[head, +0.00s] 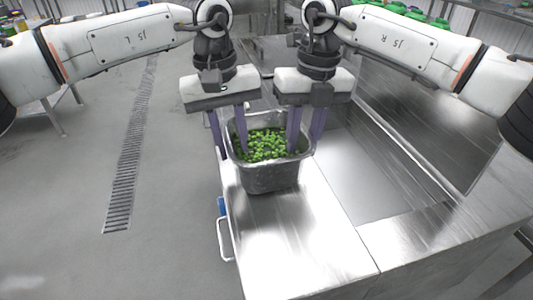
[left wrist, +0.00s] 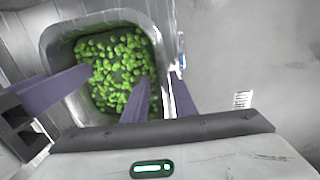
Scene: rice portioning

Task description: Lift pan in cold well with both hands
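A steel pan (head: 272,178) filled with green pieces (head: 265,145) is at the far left part of the steel counter. It also shows in the left wrist view (left wrist: 62,40), with the green pieces (left wrist: 118,62) inside. My left gripper (head: 228,140) straddles the pan's left wall, one finger inside and one outside, with a visible gap between them. My right gripper (head: 304,138) straddles the right wall the same way, its fingers spread. Whether the pan's base touches the counter is hard to tell.
The steel counter (head: 290,240) is bare in front of the pan. A sunken steel basin (head: 370,175) lies to the right. A handle (head: 224,240) sticks out at the counter's left side. Open grey floor with a drain grate (head: 128,160) lies at the left.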

